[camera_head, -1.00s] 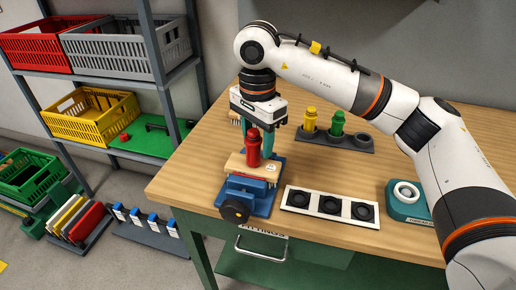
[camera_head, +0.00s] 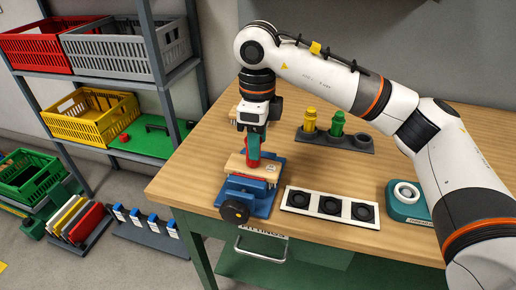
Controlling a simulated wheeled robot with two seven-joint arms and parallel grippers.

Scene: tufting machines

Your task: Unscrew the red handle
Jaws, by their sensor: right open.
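The red handle (camera_head: 253,158) stands upright on a wooden block (camera_head: 242,173) held in a blue vise (camera_head: 262,204) near the table's front left. My right gripper (camera_head: 254,143) points down directly over the handle, with its fingers around or beside the handle's upper part. The gripper is open. It hides the top of the handle, and I cannot tell whether the fingers touch it. My left gripper is not in view.
A grey holder (camera_head: 360,145) with a yellow handle (camera_head: 310,119) and a green handle (camera_head: 338,124) stands behind. A white panel with black round recesses (camera_head: 348,221) and a teal device (camera_head: 407,212) lie to the right. Shelves with crates (camera_head: 98,117) stand left.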

